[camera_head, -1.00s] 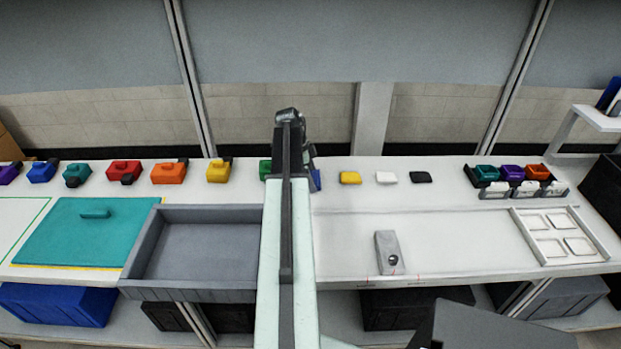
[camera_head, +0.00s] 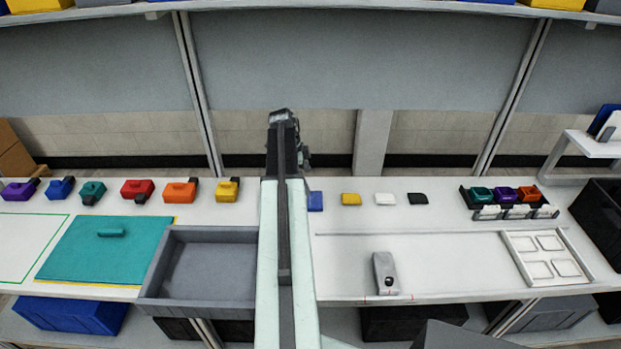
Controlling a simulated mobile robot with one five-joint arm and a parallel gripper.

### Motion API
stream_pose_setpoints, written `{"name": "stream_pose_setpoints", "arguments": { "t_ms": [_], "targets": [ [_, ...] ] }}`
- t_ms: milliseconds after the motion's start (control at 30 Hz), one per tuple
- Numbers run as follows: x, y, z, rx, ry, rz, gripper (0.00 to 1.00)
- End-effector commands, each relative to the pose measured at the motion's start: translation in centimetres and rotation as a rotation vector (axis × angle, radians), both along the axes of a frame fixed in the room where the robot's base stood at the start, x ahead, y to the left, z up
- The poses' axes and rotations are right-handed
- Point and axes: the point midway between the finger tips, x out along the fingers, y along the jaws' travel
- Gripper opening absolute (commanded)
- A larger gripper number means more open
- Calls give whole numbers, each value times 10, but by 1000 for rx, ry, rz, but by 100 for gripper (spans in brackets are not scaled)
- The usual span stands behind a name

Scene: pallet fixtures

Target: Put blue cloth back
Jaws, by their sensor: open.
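The blue cloth (camera_head: 316,201) is a small folded blue pad on the white bench, just right of my arm. It is first in a row with a yellow cloth (camera_head: 351,199), a white cloth (camera_head: 384,199) and a black cloth (camera_head: 418,198). My gripper (camera_head: 303,157) is at the far end of my arm, beyond the cloth row in the picture and left of the blue cloth. It is open and apart from the cloth; its fingertips are mostly hidden by the arm.
Colored blocks line the bench's back left. A grey fixture (camera_head: 384,273), a white compartment tray (camera_head: 512,248) and a black rack (camera_head: 510,203) are right.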

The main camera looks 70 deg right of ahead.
Motion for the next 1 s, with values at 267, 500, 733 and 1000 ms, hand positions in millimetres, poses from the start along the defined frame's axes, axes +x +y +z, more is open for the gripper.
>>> {"name": "stream_pose_setpoints", "arguments": {
  "t_ms": [267, 500, 733, 1000],
  "targets": [
    [5, 2, 16, 0, 0, 0, 100],
    [16, 11, 15, 8, -2, 40, 100],
    [164, 154, 11, 134, -11, 700, 100],
    [287, 441, 6, 314, 21, 1838, 100]
  ]
}}
